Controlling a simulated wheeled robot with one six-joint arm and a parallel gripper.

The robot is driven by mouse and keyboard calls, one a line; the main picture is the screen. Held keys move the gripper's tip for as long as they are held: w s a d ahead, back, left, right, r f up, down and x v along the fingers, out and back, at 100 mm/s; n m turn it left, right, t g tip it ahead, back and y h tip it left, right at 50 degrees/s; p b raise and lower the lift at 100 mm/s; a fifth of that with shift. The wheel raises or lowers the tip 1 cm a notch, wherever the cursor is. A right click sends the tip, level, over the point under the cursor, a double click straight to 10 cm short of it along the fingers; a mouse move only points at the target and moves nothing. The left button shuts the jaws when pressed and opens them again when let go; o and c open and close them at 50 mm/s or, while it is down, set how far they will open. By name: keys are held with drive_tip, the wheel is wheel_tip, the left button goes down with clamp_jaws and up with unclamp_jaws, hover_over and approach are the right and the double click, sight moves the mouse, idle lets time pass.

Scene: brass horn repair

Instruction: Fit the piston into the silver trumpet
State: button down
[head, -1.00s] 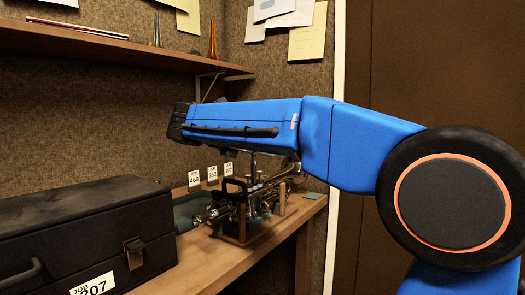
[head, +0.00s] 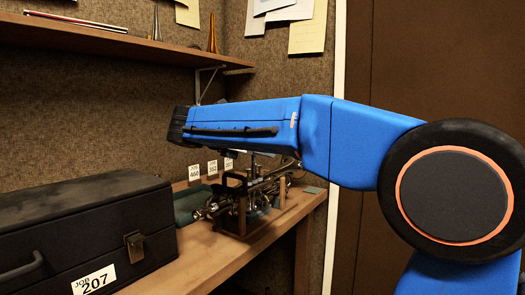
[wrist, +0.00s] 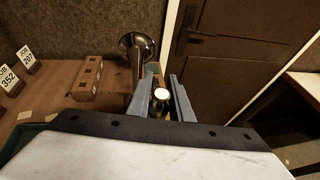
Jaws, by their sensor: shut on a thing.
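My gripper (wrist: 161,92) points down in the wrist view, its two grey fingers shut on the piston (wrist: 161,95). Only the piston's round white top shows clearly between the fingers; its lower end is hidden. The trumpet's flared bell (wrist: 137,43) shows just beyond the fingers. In the head view the trumpet (head: 258,189) lies in a wooden stand (head: 242,218) under my blue arm. The arm covers part of the gripper there, and I cannot tell whether the piston touches a valve casing.
A black case (head: 70,222) with a 207 label stands at the left of the bench (head: 200,256). Several job tags (head: 212,167) stand behind the trumpet. A wooden block (wrist: 88,80) lies left of the fingers. A shelf (head: 120,42) is above; a door (wrist: 225,50) is beyond.

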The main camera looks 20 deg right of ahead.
sight(255, 162)
drive_tip(key=shift+f, duration=1.9)
drive_tip(key=c, duration=1.5)
unclamp_jaws()
drive_tip(key=v, duration=1.7)
drive_tip(key=shift+a+r, duration=0.1)
drive_tip(key=shift+a, duration=0.05)
